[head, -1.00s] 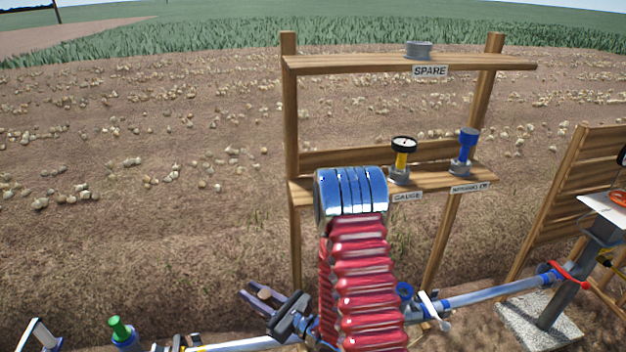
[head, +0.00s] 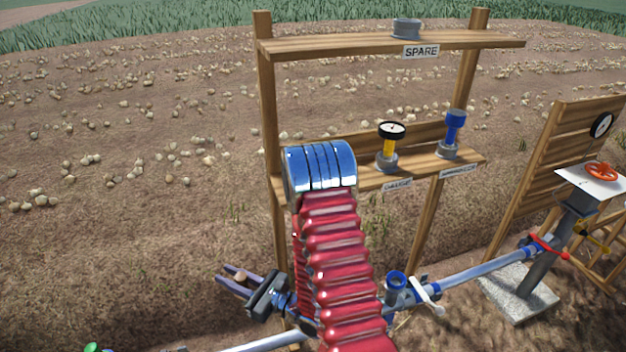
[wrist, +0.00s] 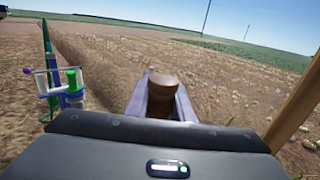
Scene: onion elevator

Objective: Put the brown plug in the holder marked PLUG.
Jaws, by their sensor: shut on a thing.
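My gripper (head: 232,283) is shut on the brown plug (head: 241,277), low and left of the wooden rack. In the wrist view the brown plug (wrist: 163,88) stands between the two fingers. A holder marked PLUG does not show. My red arm covers the left part of the rack's lower shelf (head: 420,174). On that shelf, a gauge (head: 391,132) stands in the holder labelled GAUGE, and a blue-topped piece (head: 454,128) stands in a second labelled holder at right. A grey holder (head: 407,28) labelled SPARE sits empty-looking on the top shelf.
A pipe (head: 480,273) with a blue open fitting (head: 397,283) runs low across the front. A board with a dial and an orange handwheel (head: 602,171) stand at right. In the wrist view, a green-capped piece (wrist: 73,82) stands at left. Open soil lies left of the rack.

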